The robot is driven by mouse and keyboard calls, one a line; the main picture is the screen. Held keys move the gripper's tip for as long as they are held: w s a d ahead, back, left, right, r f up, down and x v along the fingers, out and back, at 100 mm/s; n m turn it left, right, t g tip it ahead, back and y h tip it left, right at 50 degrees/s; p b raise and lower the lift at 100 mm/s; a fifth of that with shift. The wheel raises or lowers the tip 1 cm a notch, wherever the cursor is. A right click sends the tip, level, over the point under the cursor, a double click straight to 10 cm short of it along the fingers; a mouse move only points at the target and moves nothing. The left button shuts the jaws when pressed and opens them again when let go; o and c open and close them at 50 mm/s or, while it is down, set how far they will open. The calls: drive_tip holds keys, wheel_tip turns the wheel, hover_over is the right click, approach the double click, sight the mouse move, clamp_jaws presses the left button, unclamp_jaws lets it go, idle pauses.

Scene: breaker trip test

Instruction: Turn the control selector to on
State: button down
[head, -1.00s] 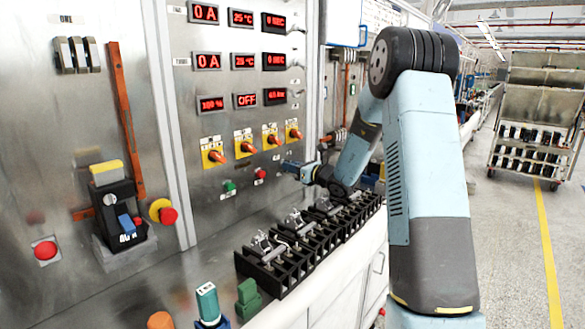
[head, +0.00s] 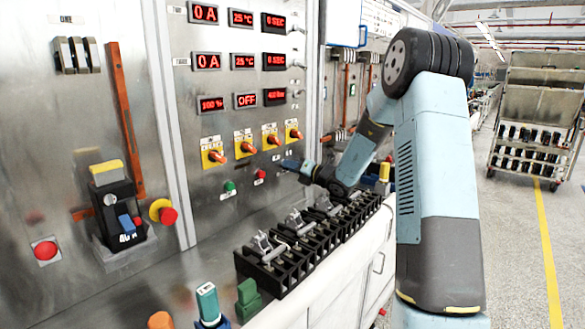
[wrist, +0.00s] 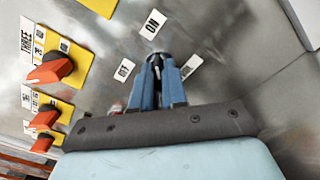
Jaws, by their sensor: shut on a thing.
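The control selector (wrist: 155,59) is a small dark knob on the metal panel, mostly hidden between my fingers in the wrist view. An "ON" label (wrist: 153,24) is above it, an "OFF" label (wrist: 124,70) to its left, and another label (wrist: 190,67) to its right is too small to read surely. My gripper (wrist: 157,72) is shut on the knob, its blue fingers either side of it. In the head view my gripper (head: 284,163) is against the panel right of the red button, and the selector cannot be made out there.
Orange rotary switches on yellow plates (head: 246,147) line the panel; some also show left in the wrist view (wrist: 50,68). A green button (head: 229,186) and red button (head: 260,174) are left of my gripper. A black terminal rack (head: 300,245) lies on the bench below my arm.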

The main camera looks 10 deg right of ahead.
drive_tip(key=shift+w+d+r, duration=0.15)
drive_tip(key=shift+d+r, duration=0.05)
drive_tip(key=shift+r, duration=0.05)
idle(0.3)
drive_tip(key=c, duration=1.5)
unclamp_jaws()
drive_tip(key=o, duration=0.3)
drive_tip(key=shift+a+f, duration=0.1)
drive_tip(key=shift+f, duration=0.1)
drive_tip(key=shift+o, duration=0.2)
drive_tip(key=v, duration=1.4)
drive_tip(key=shift+w, duration=0.1)
